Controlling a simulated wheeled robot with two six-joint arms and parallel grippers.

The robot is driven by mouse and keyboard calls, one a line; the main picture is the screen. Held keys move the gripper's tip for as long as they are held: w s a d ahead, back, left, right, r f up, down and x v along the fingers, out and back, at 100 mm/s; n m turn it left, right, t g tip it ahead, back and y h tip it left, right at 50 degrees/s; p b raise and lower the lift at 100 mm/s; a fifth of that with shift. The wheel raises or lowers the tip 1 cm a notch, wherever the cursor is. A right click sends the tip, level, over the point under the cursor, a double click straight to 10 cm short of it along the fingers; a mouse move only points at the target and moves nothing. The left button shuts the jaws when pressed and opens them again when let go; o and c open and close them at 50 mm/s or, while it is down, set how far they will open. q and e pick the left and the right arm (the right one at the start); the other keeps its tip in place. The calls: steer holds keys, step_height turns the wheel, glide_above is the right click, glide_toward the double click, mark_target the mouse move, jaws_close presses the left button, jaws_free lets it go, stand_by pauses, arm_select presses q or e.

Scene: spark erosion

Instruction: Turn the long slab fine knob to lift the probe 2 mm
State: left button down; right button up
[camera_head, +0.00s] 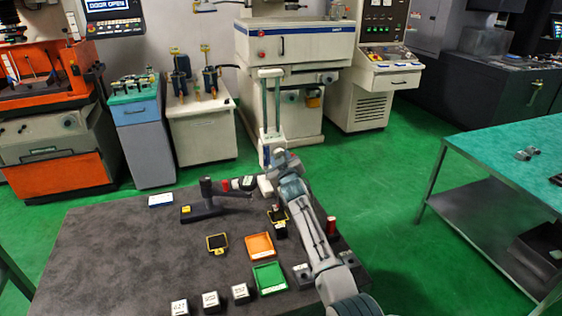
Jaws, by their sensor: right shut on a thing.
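My right arm comes in from the lower right, and its gripper (272,153) is at the lower part of a tall pale stand (270,100) at the table's far edge. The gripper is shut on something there. The jaws are small and partly hidden by my wrist, so the held part cannot be made out. A dark stand (205,188) with a long slab-like base and a yellow label stands to the left, its thin arm reaching right. I cannot make out a fine knob or probe tip. My left gripper is not in view.
The dark table (110,250) carries an orange tray (260,246), a green tray (269,278), several labelled blocks at the front and a yellow-edged black pad (217,243). Its left part is mostly clear. A green-topped bench (520,150) stands at right, with machines behind.

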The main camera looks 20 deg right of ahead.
steer(key=o, duration=1)
steer(key=s+b, duration=0.1)
steer(key=s, duration=0.6)
steer(key=shift+s+a+b, duration=0.25)
steer(key=shift+a+b, duration=0.05)
steer(key=shift+a, duration=0.1)
steer(key=shift+d+r, duration=0.1)
